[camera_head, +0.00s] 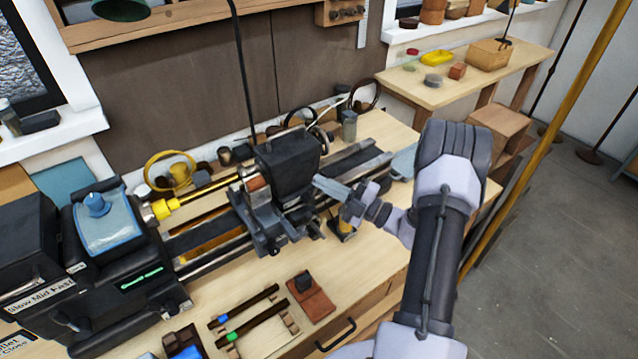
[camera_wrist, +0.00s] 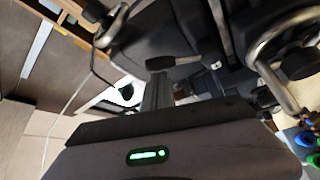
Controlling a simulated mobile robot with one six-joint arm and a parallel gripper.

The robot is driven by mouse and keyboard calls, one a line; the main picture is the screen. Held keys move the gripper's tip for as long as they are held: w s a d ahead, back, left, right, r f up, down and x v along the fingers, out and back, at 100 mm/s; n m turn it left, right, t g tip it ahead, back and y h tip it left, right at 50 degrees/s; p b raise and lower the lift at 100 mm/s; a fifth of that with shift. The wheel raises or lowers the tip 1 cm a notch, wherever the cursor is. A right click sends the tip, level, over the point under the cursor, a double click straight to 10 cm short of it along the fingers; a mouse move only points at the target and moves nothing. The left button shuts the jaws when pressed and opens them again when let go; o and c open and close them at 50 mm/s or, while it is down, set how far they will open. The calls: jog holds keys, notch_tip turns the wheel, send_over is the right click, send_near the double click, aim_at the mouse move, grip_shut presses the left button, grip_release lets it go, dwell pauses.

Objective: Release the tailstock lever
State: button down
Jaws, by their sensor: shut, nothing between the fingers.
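The black tailstock (camera_head: 285,165) sits on the lathe bed rails, right of the brass-coloured rod. My gripper (camera_head: 322,184) is shut and empty, its tips close to the tailstock's right side. In the wrist view the shut fingers (camera_wrist: 158,92) point up toward the dark tailstock body (camera_wrist: 165,30). A short dark lever-like bar (camera_wrist: 178,61) shows just beyond the fingertips. I cannot tell whether they touch. A curved metal handle with a black knob (camera_wrist: 298,63) is at the right of the wrist view. Which of these is the tailstock lever is not clear.
The black headstock (camera_head: 115,250) fills the left of the bench. Tools and a red-brown block (camera_head: 311,300) lie on the bench front. A yellow coil (camera_head: 168,170) and small jars stand behind the lathe. A side shelf (camera_head: 465,75) is at back right; floor is open at right.

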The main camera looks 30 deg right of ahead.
jog(key=shift+d+f, duration=0.1)
jog(key=shift+d, duration=0.25)
dwell(0.3)
jog(key=shift+s+f, duration=0.1)
